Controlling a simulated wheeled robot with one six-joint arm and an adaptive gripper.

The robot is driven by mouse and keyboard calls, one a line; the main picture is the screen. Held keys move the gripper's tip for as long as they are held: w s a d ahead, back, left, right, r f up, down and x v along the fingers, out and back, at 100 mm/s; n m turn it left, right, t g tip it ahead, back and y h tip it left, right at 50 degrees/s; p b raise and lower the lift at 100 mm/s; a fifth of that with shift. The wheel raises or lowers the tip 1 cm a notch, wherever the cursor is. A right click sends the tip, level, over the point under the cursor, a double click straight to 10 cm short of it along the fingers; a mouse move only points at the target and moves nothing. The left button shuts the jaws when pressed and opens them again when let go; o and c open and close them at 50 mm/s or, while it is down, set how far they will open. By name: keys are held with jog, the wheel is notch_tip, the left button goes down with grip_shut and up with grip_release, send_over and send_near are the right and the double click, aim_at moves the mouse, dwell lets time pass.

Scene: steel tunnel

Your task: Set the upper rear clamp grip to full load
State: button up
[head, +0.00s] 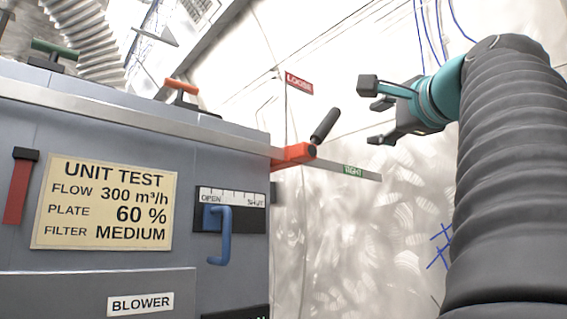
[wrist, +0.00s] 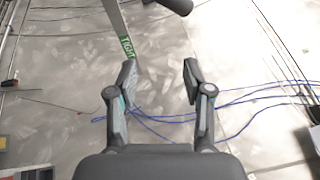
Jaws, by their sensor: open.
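A clamp with a red-orange body (head: 293,154) and a black grip (head: 323,125) sits at the right upper corner of the grey cabinet. The grip tilts up and to the right. A flat bar under it carries a green TIGHT label (head: 353,171), and a red LOOSE label (head: 299,84) shows above and behind. My gripper (head: 374,112) is open and empty, right of the black grip and apart from it. In the wrist view, the open fingers (wrist: 160,75) have nothing between them; the grip's end (wrist: 178,6) and the green label (wrist: 127,46) lie beyond them.
The grey cabinet (head: 120,130) fills the left, with a UNIT TEST card (head: 105,203), a blue handle (head: 220,235) near OPEN/SHUT marks, a red lever (head: 18,190), and orange (head: 181,87) and green (head: 54,50) handles on top. Blue cables (wrist: 240,100) show beyond my fingers.

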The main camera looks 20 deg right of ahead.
jog(key=shift+s+d+f+b, duration=0.1)
jog(key=shift+s+f+b, duration=0.35)
jog(key=shift+s, duration=0.45)
jog(key=shift+s+d+f+b, duration=0.1)
jog(key=shift+s+f+b, duration=0.3)
jog(key=shift+s, duration=0.45)
